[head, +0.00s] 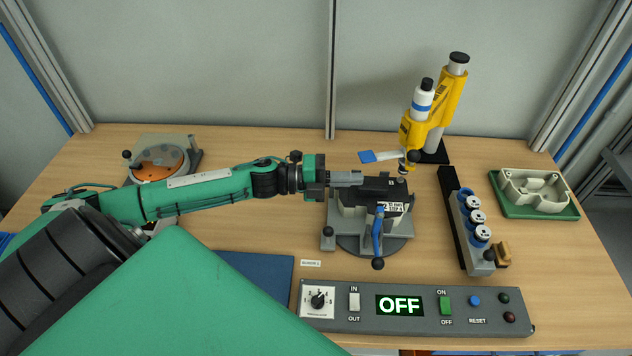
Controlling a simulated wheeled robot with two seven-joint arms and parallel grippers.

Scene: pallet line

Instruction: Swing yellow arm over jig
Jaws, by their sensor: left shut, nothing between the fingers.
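The yellow arm (452,95) stands at the back right on a grey post with a black base. It carries a white bottle (422,101) with a blue band, its nozzle pointing down near the jig's back right corner. The jig (341,228) is a grey fixture in the middle of the table, with a black top block and a blue lever at its front. My left gripper (358,178) is shut and empty. Its fingers point right at the jig's back left edge, left of the yellow arm; whether they touch the jig cannot be told. My right gripper is out of view.
A control panel (452,319) reading OFF lies in front. A rack of small bottles (464,225) and a green tray (551,213) with a pale part are at right. An orange disc device (160,160) sits behind my left arm. A blue mat (262,276) lies left of the panel.

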